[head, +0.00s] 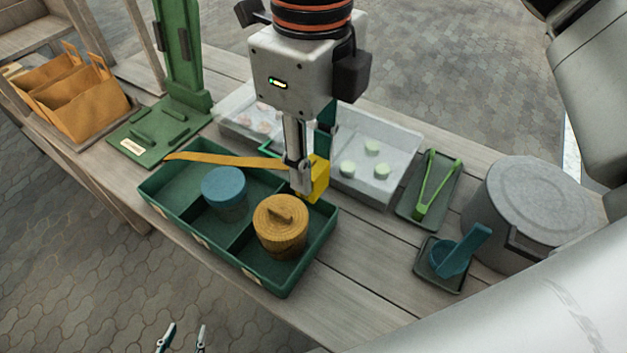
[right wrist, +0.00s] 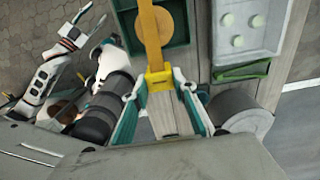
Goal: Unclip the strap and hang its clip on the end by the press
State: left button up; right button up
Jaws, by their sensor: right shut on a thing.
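The yellow clip (head: 318,180) is at the right end of the green divided tray (head: 262,282), between the fingers of my right gripper (head: 303,188). In the right wrist view the clip (right wrist: 158,79) sits between the fingertips. The orange strap (head: 225,160) runs from the clip leftward over the tray's back side toward the press. The green press (head: 158,130) stands beyond the tray's left end. I cannot tell whether the clip still touches the tray rim. My left gripper (head: 183,338) is open and empty at the bottom edge, apart from the tray.
A blue-lidded jar (head: 224,188) and an orange-lidded jar (head: 281,222) stand in the tray. Behind are a clear tray (head: 385,185) with pale pieces and green tongs (head: 437,185). A mortar (head: 452,257) and grey pot (head: 530,205) stand right. Orange bins (head: 85,105) are far left.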

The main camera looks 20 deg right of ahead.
jog(key=shift+r, duration=0.9)
jog(key=shift+r+p, duration=1.05)
jog(key=shift+r, duration=0.25)
jog(key=shift+r+p, duration=0.3)
jog(key=shift+r, duration=0.25)
pick_arm(q)
jog(key=shift+t, duration=0.3)
jog(key=shift+w+r, duration=0.25)
jog(key=shift+r, duration=0.5)
jog(key=shift+w+r, duration=0.25)
jog(key=shift+r, duration=0.5)
jog(key=shift+w+r, duration=0.25)
jog(key=shift+r, duration=0.5)
